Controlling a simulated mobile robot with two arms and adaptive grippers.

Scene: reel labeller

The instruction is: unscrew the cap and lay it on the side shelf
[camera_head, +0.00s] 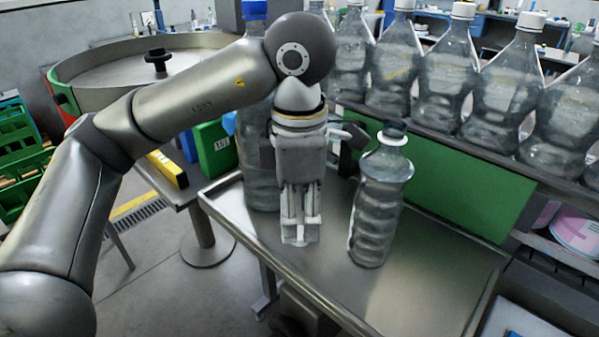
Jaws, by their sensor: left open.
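A clear ribbed bottle (378,212) stands on a steel shelf (425,285), with a dark cap (394,129) above its pale neck ring. My left gripper (300,236) hangs with its fingers pointing down, left of this bottle and apart from its cap. It is open, with nothing seen between its fingers. A taller clear bottle (258,165) with a blue cap (254,9) stands behind my left arm and gripper, partly hidden. My right gripper does not show.
A row of clear bottles (447,85) with white caps lines the back right, above a green panel (465,195). A round steel turntable (105,75) stands at the back left. Green crates (22,165) are at the far left. The shelf's front right is clear.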

